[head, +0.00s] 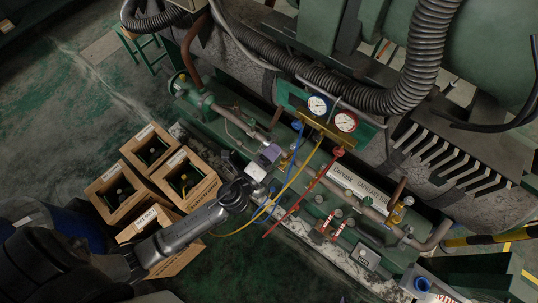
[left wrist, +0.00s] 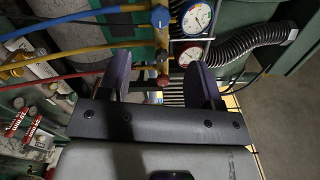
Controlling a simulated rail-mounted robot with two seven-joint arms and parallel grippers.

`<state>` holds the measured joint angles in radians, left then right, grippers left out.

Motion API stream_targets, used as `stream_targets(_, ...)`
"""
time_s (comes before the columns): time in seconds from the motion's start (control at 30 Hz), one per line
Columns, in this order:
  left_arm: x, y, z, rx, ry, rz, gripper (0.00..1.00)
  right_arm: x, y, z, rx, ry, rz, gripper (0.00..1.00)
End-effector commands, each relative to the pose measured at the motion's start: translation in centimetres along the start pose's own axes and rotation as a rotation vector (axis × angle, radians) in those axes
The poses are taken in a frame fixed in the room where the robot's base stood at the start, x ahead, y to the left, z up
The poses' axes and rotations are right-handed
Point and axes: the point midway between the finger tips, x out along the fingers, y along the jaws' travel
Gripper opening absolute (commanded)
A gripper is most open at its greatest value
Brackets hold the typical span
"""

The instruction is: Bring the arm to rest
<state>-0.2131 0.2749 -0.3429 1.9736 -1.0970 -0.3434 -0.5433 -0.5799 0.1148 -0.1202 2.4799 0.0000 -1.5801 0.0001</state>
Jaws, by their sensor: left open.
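My left arm comes in from the lower left of the head view. Its gripper (head: 258,190) is over the front edge of the green machine, close to the hanging hoses. In the left wrist view the two dark fingers of this gripper (left wrist: 163,80) stand apart, with nothing seen held between them. Beyond them are the gauge manifold (left wrist: 160,50) and its two dials. In the head view the manifold (head: 312,125) hangs on the machine, with blue, yellow (head: 285,187) and red (head: 310,188) hoses running down from it. My right gripper is not in view.
Several wooden crates (head: 188,178) holding cylinders stand on the floor beside my left arm. Pipes and valves (head: 398,213) run along the machine's front. A thick black corrugated hose (head: 425,60) crosses above the manifold. The green floor at upper left (head: 75,110) is mostly clear.

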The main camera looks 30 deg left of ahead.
Motion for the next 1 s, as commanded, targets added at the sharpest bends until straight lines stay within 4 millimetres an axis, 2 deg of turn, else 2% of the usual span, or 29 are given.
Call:
stream_targets(0.2, -0.7, 0.0, 0.0, 0.0, 0.0, 0.0, 0.59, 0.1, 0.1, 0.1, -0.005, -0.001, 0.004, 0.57)
stream_targets(0.83, -0.7, 0.0, 0.1, -0.032, -0.003, 0.002, 0.59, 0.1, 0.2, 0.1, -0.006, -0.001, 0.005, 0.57)
stream_targets(0.93, -0.8, 0.9, 1.3, -0.118, -0.084, 0.049, 0.59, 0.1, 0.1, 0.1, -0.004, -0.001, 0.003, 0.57)
stream_targets(1.0, -1.1, 2.1, 2.6, -0.23, -0.176, 0.115, 0.59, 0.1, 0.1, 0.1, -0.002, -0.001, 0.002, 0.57)
